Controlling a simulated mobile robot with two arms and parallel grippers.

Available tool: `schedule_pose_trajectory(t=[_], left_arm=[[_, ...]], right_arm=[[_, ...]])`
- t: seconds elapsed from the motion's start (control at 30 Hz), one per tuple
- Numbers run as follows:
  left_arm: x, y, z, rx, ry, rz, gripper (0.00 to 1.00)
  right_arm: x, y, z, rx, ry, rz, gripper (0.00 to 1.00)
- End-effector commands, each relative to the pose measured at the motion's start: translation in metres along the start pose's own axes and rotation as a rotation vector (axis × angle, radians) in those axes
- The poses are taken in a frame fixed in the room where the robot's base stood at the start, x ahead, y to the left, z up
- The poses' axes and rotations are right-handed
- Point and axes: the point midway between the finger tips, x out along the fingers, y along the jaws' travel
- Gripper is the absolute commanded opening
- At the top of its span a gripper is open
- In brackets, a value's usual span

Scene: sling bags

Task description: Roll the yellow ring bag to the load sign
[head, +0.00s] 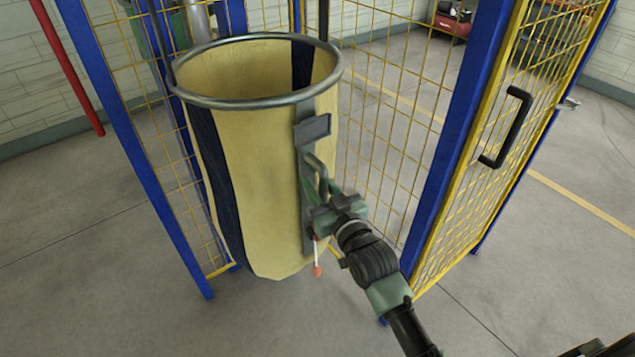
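The yellow ring bag (246,168) hangs open from a grey metal ring at its top, with dark blue stripes down its sides. A grey upright strip with a plate and a bar handle (319,172) is on its right side. My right gripper (318,198) is at this handle, low on the bag's right side. Its fingers overlap the handle, and I cannot tell whether they are closed around it. A small orange-tipped cord hangs just below. The bag's underside support is hidden. My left gripper and the load sign are not in view.
A blue-framed yellow mesh fence (390,120) stands close behind the bag. A mesh door with a black handle (507,127) is at the right. A red post (68,65) stands at the far left. Grey floor (90,270) is clear at the front left.

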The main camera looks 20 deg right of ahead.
Motion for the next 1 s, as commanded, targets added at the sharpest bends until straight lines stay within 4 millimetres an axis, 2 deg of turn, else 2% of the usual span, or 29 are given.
schedule_pose_trajectory(t=[0.1,0.2,1.0], left_arm=[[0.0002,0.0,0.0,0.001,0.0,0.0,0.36],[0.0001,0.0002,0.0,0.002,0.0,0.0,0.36],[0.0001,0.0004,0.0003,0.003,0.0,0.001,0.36]], right_arm=[[-0.0002,-0.0001,0.0003,0.0,0.0,0.0,0.29],[-0.0003,0.0,0.0003,0.0,0.0,0.0,0.01],[-0.0005,0.0001,0.0003,0.0,-0.001,0.0,0.0]])
